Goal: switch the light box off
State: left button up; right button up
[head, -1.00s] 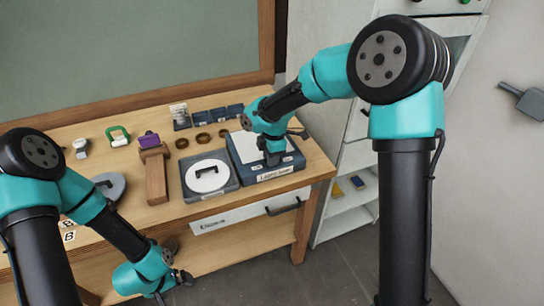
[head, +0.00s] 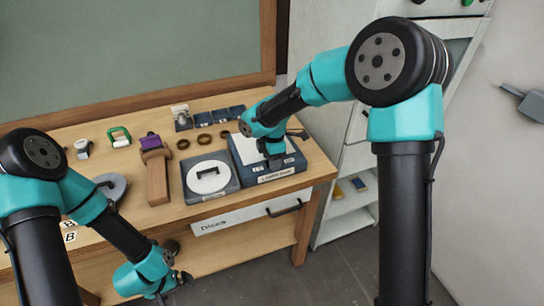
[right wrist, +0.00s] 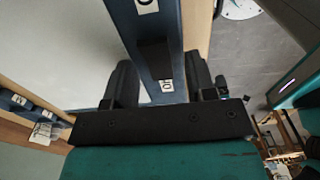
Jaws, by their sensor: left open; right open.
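The light box (head: 292,166) is a blue box with a pale top panel and a white label on its front, at the right end of the bench. My right gripper (head: 274,162) is over the front part of the light box, pointing down. In the right wrist view the open fingers (right wrist: 160,85) straddle the blue front strip of the light box (right wrist: 135,25), where a dark switch (right wrist: 155,55) shows between them. I cannot tell the switch's position. My left gripper (head: 178,285) is open and empty, low in front of the bench.
A grey unit with a white disc (head: 208,182) stands left of the light box. A wooden block with a purple top (head: 157,182), brown rings (head: 203,137) and small dark boxes (head: 218,114) are on the bench. A drawer (head: 245,217) is below the bench top.

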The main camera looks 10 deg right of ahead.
jog(key=shift+r, duration=0.1)
notch_tip(320, 180, up, 17)
jog(key=shift+d, duration=0.25)
dwell(0.3)
